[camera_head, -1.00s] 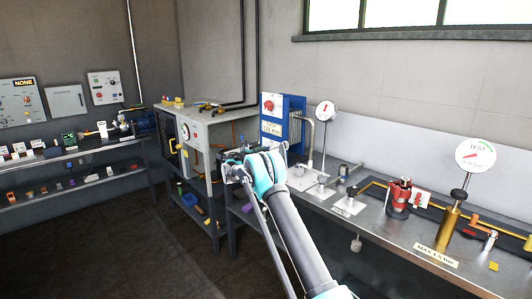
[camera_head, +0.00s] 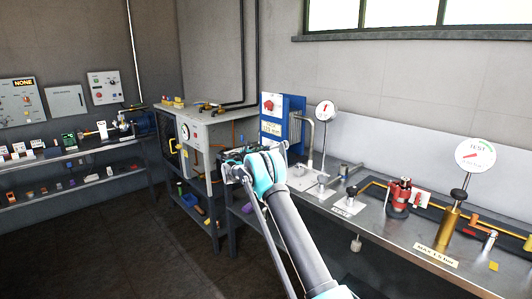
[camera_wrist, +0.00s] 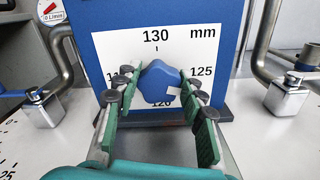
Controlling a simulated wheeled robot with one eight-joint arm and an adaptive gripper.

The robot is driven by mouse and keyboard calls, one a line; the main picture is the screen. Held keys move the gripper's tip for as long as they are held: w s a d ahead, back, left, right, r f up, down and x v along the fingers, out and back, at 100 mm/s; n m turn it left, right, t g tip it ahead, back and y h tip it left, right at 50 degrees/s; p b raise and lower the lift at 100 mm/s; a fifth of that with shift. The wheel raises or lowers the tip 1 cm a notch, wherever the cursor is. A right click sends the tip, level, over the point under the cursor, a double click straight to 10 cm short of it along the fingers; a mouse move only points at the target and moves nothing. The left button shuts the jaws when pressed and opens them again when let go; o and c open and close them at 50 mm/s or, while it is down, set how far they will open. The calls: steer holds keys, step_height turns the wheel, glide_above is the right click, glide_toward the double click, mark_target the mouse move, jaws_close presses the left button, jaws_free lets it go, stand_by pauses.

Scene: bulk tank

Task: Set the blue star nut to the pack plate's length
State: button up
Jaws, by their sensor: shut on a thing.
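In the wrist view, the blue star nut (camera_wrist: 157,82) sits in front of a white scale card (camera_wrist: 115,50) on a blue plate. The card reads 130 mm at the top, 125 at the right and 120 at the bottom; the left number is partly covered. My gripper (camera_wrist: 160,88) is shut on the nut, with green fingers on its left and right sides. A pale patch shows at the nut's lower right; I cannot tell its setting. In the head view, my gripper (camera_head: 232,172) hides the nut. A small yellow plate (camera_head: 271,128) on the blue plate pack (camera_head: 295,120) carries lettering too small to read surely.
Metal pipes with square fittings stand left (camera_wrist: 40,108) and right (camera_wrist: 287,95) of the nut, close to my fingers. The steel bench (camera_head: 390,235) holds a red valve (camera_head: 399,197), a brass cylinder (camera_head: 452,228) and gauges. Open floor lies at the left front.

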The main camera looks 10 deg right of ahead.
steer(key=m, duration=0.3)
steer(key=shift+s+f+m, duration=0.1)
steer(key=shift+m, duration=0.3)
steer(key=m, duration=0.3)
steer(key=shift+d+f+m, duration=0.1)
steer(key=shift+m, duration=0.2)
steer(key=m, duration=0.3)
steer(key=shift+s+f+m, duration=0.1)
steer(key=shift+m, duration=0.2)
steer(key=shift+f+m, duration=0.1)
steer(key=shift+m, duration=1.6)
steer(key=o, duration=1.2)
steer(key=shift+c, duration=0.2)
steer(key=v, duration=1.2)
